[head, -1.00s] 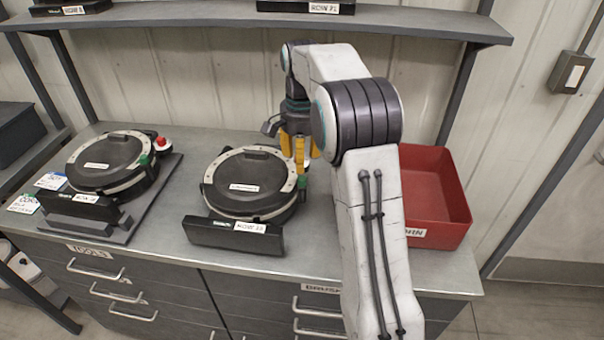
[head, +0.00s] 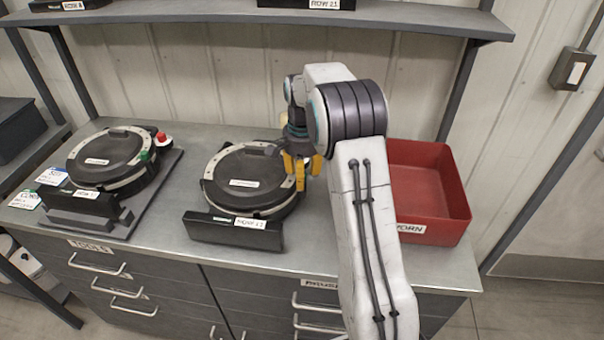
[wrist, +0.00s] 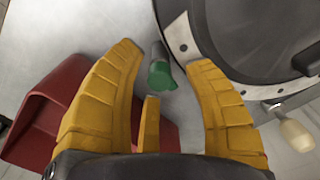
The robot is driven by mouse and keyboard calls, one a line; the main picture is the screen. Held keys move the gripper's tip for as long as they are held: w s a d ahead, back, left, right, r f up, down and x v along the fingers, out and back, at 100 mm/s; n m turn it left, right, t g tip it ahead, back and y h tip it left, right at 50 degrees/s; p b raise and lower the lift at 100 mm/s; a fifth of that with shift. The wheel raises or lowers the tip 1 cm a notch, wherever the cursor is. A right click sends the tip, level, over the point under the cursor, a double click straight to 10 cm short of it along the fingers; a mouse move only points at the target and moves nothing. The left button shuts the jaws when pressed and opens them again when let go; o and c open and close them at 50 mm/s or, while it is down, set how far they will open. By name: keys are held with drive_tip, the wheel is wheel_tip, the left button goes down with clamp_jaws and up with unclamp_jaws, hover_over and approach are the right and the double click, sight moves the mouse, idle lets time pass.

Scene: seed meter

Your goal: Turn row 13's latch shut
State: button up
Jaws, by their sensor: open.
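The middle seed meter (head: 252,178) is a round black lidded housing with a pale rim on the bench; its small front label (head: 249,222) begins with "ROW", and its number is blurred. Its latch (wrist: 160,76), a green-tipped lever on a grey stem, shows beside the rim in the wrist view. In the head view my gripper hides it. My gripper (head: 301,171) points down at the meter's right edge, its yellow fingers open. In the wrist view the green tip lies between the spread fingers; I cannot tell whether they touch it.
A second meter (head: 112,158) with a green latch and a red knob (head: 162,138) stands on the left. A red bin (head: 430,195) stands right of my arm. A crank handle (wrist: 294,131) juts from the middle meter. A shelf (head: 260,18) hangs above.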

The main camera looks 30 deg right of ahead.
drive_tip(key=shift+c, duration=0.2)
clamp_jaws()
idle(0.4)
